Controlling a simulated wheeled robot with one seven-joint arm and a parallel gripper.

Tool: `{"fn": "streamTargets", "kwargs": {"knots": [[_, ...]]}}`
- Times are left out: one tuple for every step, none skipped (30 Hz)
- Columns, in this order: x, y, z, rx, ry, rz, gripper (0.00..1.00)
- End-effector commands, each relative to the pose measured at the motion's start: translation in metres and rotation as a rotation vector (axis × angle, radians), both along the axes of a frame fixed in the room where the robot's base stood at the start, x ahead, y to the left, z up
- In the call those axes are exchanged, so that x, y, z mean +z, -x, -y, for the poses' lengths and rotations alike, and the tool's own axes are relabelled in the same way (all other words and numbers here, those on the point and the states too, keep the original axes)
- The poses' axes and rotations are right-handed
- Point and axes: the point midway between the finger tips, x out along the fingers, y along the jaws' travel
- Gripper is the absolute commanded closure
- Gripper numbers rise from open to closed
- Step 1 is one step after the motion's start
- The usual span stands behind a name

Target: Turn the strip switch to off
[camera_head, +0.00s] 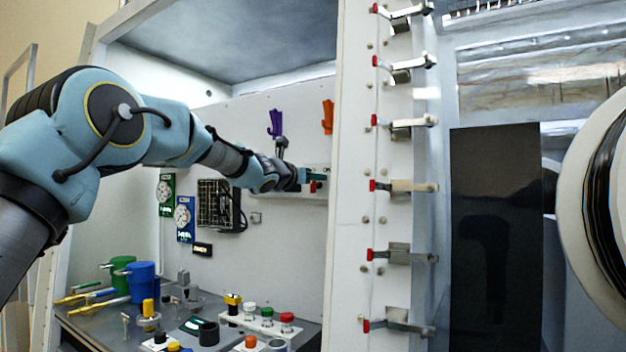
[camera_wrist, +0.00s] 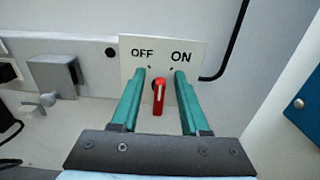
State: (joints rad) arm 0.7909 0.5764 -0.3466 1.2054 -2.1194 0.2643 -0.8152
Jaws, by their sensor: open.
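The strip switch has a small red lever (camera_wrist: 158,97) on a dark pivot, set on a white plate (camera_wrist: 128,64) marked OFF on the left and ON on the right. In the wrist view the lever stands between the green fingers of my gripper (camera_wrist: 160,73), with a gap on each side. The fingers are open and appear to touch nothing. I cannot tell clearly which mark the lever is set to. In the head view my gripper (camera_head: 313,178) is at the back wall, close to the red lever (camera_head: 315,186), partly hiding the plate.
A white post (camera_head: 354,200) with several red-tipped latches stands right of my gripper. The bench (camera_head: 98,325) below holds blue and green mugs and several coloured buttons. In the wrist view a grey box (camera_wrist: 55,75) is at left and a black cable (camera_wrist: 232,45) at right.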

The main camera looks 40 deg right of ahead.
Motion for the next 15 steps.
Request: {"fn": "streamTargets", "kwargs": {"knots": [[-0.002,0.001,-0.004,0.001,0.0,0.001,0.55],[-0.002,0.001,-0.007,0.001,0.0,0.001,0.55],[-0.002,0.002,-0.012,0.002,0.001,0.001,0.55],[-0.003,0.003,-0.016,0.003,0.001,0.001,0.55],[-0.003,0.004,-0.021,0.003,0.001,0.001,0.55],[-0.004,0.007,-0.028,0.003,0.0,0.002,0.55],[-0.003,0.008,-0.033,0.003,0.001,0.003,0.55],[-0.003,0.009,-0.039,0.003,0.001,0.003,0.55],[-0.003,0.011,-0.047,0.002,0.001,0.002,0.55],[-0.004,0.013,-0.052,0.002,0.001,0.002,0.55],[-0.003,0.014,-0.058,0.003,0.001,0.002,0.55],[-0.003,0.016,-0.065,0.003,0.001,0.003,0.55],[-0.003,0.018,-0.07,0.002,0.001,0.003,0.55],[-0.003,0.019,-0.074,0.002,0.001,0.003,0.55],[-0.003,0.021,-0.08,0.002,0.0,0.003,0.55]]}}
